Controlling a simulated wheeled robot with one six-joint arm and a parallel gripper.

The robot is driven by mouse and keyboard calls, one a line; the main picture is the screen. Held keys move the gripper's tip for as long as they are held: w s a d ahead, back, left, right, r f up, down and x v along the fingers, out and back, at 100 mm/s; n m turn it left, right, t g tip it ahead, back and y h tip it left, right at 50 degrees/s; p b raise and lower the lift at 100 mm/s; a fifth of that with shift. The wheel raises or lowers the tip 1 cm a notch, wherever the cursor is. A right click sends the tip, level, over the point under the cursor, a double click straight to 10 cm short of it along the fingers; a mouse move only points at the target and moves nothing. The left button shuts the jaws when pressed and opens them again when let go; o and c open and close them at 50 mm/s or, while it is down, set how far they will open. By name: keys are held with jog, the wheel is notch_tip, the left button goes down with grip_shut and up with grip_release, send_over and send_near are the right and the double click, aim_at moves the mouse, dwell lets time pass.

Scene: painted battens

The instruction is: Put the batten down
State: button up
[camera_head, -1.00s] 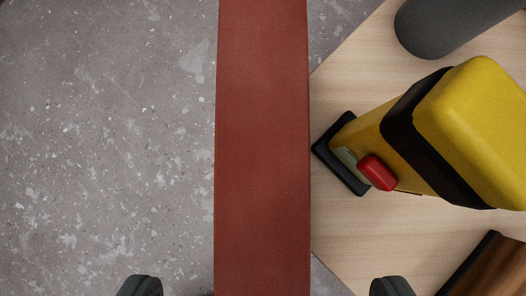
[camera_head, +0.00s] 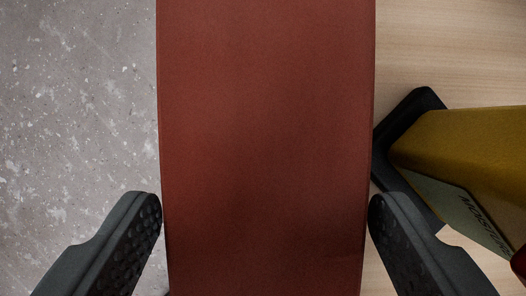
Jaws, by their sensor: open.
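A reddish-brown painted batten (camera_head: 265,120) runs from the top to the bottom of the view and fills its middle. My gripper (camera_head: 265,215) is open, with one dark finger on each side of the batten near the bottom of the view. The fingertips are very close to the batten's two edges; I cannot tell whether they touch it. Both ends of the batten are out of view, and so is what lies under it.
Grey speckled floor (camera_head: 75,110) lies clear on the left.

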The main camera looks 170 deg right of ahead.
jog(key=shift+f, duration=0.15)
jog(key=c, duration=1.5)
